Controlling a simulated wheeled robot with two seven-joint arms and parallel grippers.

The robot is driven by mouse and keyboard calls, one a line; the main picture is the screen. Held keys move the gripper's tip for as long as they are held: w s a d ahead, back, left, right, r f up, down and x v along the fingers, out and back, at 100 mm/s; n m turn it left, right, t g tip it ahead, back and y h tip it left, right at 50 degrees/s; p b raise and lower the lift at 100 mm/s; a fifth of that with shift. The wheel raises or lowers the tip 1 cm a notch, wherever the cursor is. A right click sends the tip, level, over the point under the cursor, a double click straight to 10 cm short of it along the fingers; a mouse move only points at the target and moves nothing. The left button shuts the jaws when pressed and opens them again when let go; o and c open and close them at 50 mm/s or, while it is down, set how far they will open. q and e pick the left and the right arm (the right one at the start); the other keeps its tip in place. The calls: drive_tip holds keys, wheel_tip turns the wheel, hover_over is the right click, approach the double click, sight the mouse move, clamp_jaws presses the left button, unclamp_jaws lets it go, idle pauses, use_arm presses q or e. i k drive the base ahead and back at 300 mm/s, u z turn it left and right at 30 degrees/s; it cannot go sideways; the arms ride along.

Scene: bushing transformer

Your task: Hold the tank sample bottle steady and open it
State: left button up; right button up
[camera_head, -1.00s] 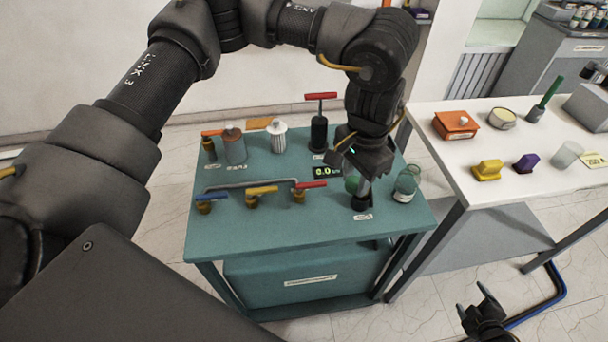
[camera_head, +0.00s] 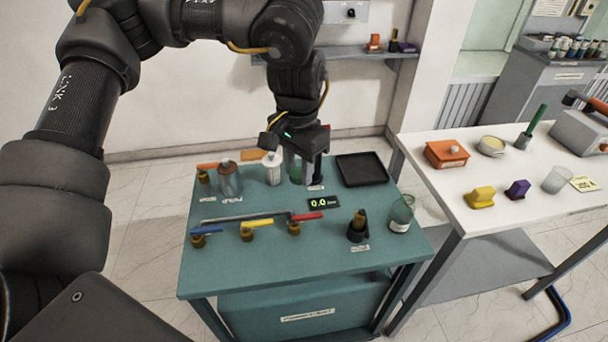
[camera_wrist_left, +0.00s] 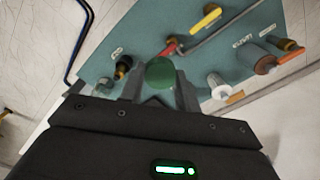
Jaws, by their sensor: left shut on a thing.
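My left gripper (camera_head: 306,145) is over the back of the teal bench, pointing down and shut on a green-topped thing. In the wrist view this shows as a round green top (camera_wrist_left: 160,73) between the fingers. In the head view a clear glass body with green in it (camera_head: 294,168) is at the fingers, partly hidden. I cannot tell whether its base touches the bench. A clear glass bottle (camera_head: 402,214) stands at the bench's right edge. Which one is the tank sample bottle cannot be read. My right gripper is out of view.
On the teal bench (camera_head: 270,275) stand a copper-capped bottle (camera_head: 229,180), a white-capped bottle (camera_head: 272,170), a black tray (camera_head: 362,169) and a black fitting with an amber top (camera_head: 357,226). Valves with blue, yellow and red handles (camera_head: 306,217) are in front. The white table (camera_head: 480,215) adjoins right.

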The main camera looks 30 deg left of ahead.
sight(402, 212)
drive_tip(key=z, duration=2.4)
drive_tip(key=k, duration=1.05)
drive_tip(key=u, duration=1.15)
